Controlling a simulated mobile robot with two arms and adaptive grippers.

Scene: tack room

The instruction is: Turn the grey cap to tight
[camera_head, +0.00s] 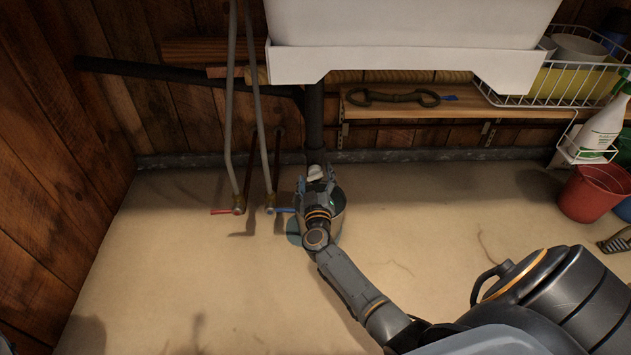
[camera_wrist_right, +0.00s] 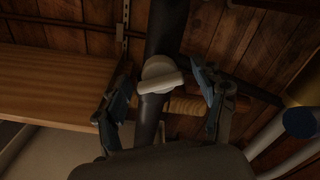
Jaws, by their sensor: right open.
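The grey cap (camera_wrist_right: 158,75) sits on a dark drain pipe (camera_wrist_right: 166,30) and has a pale raised bar across its face. In the head view the cap (camera_head: 316,172) shows small and pale at the lower end of the pipe. My right gripper (camera_wrist_right: 164,90) is open, with one finger on each side of the cap. Gaps show between the fingers and the cap, and I see no contact. In the head view my right gripper (camera_head: 318,187) hides part of the pipe below the cap. My left gripper is not in view.
A white sink (camera_head: 405,25) hangs above. Two grey hoses run down to a red-handled valve (camera_head: 225,211) and a blue-handled valve (camera_head: 282,210) left of the gripper. A bucket (camera_head: 338,222) stands below my gripper. A wooden shelf (camera_head: 420,110) and a red bucket (camera_head: 592,195) are to the right.

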